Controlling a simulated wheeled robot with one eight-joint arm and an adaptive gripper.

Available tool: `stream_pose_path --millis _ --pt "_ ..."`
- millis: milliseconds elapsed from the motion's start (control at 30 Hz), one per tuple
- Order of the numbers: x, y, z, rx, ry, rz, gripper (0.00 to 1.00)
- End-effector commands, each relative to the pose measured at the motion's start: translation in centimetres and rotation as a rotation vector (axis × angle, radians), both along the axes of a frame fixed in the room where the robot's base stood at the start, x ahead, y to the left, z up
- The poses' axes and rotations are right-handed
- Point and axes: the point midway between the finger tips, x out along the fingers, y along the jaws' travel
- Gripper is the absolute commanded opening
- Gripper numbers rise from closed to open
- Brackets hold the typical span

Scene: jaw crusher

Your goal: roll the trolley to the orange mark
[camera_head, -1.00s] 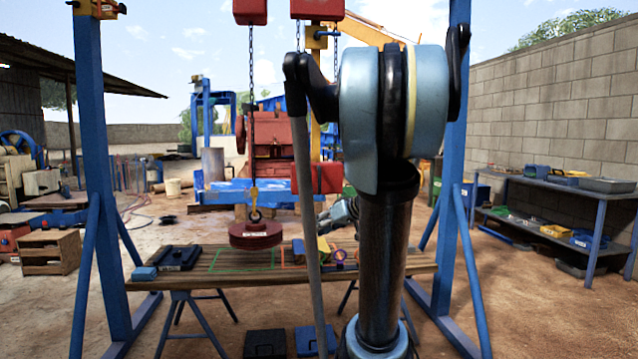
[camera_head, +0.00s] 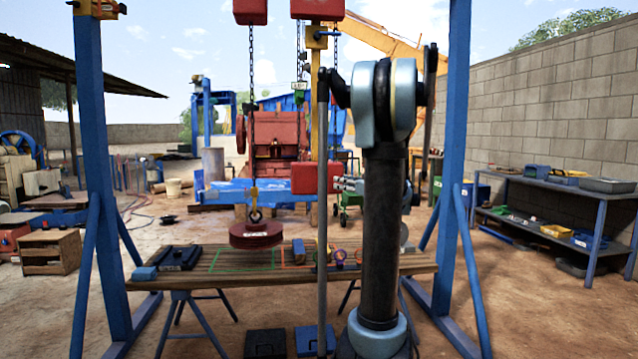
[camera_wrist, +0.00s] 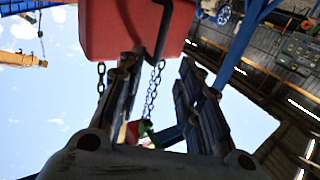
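Two red hoist bodies, left (camera_head: 250,11) and right (camera_head: 318,9), hang at the top of the head view; I cannot tell which is the trolley. A red block (camera_head: 313,180) hangs lower on the right; a red block with a black handle and chains also fills the top of the wrist view (camera_wrist: 122,28). My gripper (camera_head: 347,185) is just right of the red block in the head view. Its fingers are apart and empty in the wrist view (camera_wrist: 155,75). An orange outline (camera_head: 291,257) lies on the bench; I cannot tell whether it is the mark.
A dark red round load (camera_head: 256,234) hangs on the left chain over the wooden bench (camera_head: 215,281). Blue gantry posts stand left (camera_head: 92,150) and right (camera_head: 455,130). A shelf (camera_head: 570,187) stands at the right wall.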

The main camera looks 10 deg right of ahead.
Motion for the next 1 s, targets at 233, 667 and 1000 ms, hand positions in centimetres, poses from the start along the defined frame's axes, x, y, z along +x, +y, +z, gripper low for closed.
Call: stream_pose_path --millis 233,667,1000 --pt "3.7 2.6 0.0 0.000 0.001 0.004 0.33" --pt "9.7 6.6 0.0 0.000 0.002 0.002 0.33" --pt "11.7 7.9 0.0 0.000 0.002 0.000 0.33"
